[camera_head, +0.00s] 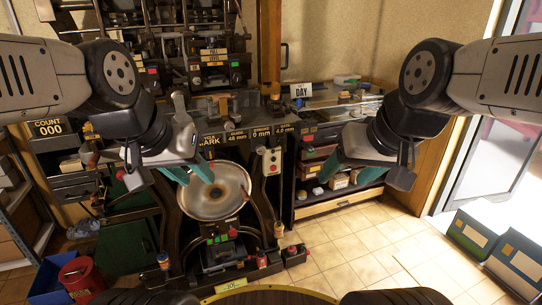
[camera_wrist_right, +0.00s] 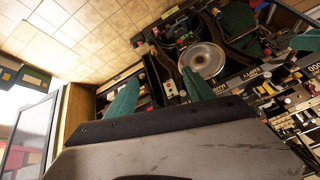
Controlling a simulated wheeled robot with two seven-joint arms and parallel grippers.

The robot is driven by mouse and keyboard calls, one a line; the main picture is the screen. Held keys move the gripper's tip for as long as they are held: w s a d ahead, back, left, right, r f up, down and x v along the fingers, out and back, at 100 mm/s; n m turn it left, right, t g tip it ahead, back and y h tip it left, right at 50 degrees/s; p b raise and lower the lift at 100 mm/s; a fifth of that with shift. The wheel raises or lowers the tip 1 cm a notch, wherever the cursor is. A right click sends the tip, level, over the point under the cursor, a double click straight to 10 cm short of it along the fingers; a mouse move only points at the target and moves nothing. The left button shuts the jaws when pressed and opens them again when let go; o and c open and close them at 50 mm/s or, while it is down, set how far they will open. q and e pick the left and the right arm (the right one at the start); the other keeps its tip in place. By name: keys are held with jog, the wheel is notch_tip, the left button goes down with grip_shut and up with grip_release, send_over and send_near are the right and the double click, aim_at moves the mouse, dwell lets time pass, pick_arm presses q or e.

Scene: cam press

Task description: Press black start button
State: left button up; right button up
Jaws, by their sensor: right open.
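The cam press stands ahead with a large round metal dish (camera_head: 214,190); the dish also shows in the right wrist view (camera_wrist_right: 203,60). A pale control box (camera_head: 271,160) with small buttons stands right of the dish. I cannot make out which button is the black start button. My left gripper (camera_head: 190,176) is open and empty, in front of the dish's upper left. My right gripper (camera_head: 346,179) is open and empty, right of the control box and apart from it. Its two teal fingers also show in the right wrist view (camera_wrist_right: 164,74).
Green and blue boxes (camera_head: 474,233) lie at right. The tiled floor (camera_head: 375,250) between is clear.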

dwell(0.3)
grip_shut()
dwell(1.6)
